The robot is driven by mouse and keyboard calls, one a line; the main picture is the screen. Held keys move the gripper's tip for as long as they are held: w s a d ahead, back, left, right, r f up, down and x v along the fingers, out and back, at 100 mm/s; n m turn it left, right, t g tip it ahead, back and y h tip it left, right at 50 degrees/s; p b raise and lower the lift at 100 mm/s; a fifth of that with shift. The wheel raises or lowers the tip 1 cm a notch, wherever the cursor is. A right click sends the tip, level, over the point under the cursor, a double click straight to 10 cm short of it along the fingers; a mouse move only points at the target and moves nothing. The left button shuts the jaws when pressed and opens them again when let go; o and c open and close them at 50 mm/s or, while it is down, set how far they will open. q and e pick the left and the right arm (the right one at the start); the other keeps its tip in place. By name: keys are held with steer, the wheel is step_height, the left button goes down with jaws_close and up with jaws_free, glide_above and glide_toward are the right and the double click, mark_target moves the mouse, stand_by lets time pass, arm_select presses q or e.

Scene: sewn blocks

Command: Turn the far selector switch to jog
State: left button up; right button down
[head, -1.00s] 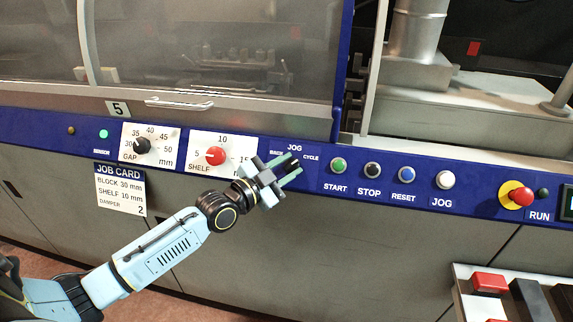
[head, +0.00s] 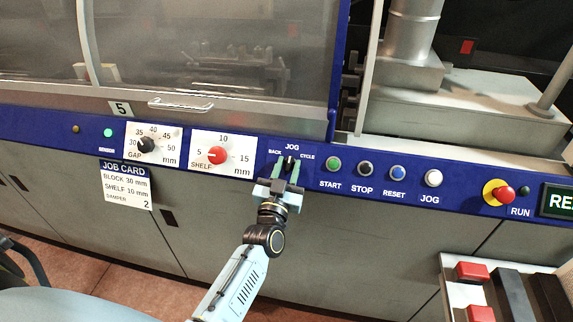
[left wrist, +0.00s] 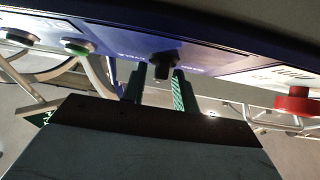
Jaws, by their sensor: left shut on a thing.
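The black selector switch (head: 290,161) is on the blue control panel, under the JOG label and between BACK and CYCLE. My left gripper (head: 288,171) reaches up to it, with one green finger on each side. It is shut on the switch knob. In the left wrist view the dark knob (left wrist: 164,66) sits between the fingertips of my left gripper (left wrist: 158,82). The fingers partly hide the knob, and I cannot tell clearly which label it points to. My right gripper is not in view.
The red SHELF dial (head: 217,155) and black GAP dial (head: 147,145) are to the left. The START button (head: 333,164), STOP button (head: 366,168) and others are close on the right. A red-and-yellow stop button (head: 503,193) is farther right. Red blocks (head: 472,271) stand at the lower right.

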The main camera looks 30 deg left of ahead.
arm_select(q)
steer(key=shift+n+y, duration=0.5)
steer(key=shift+n, duration=0.2)
steer(key=o, duration=0.6)
steer(key=v, duration=1.3)
steer(key=shift+s+d+r, duration=0.1)
steer(key=shift+s+d, duration=0.05)
steer(key=shift+s, duration=0.05)
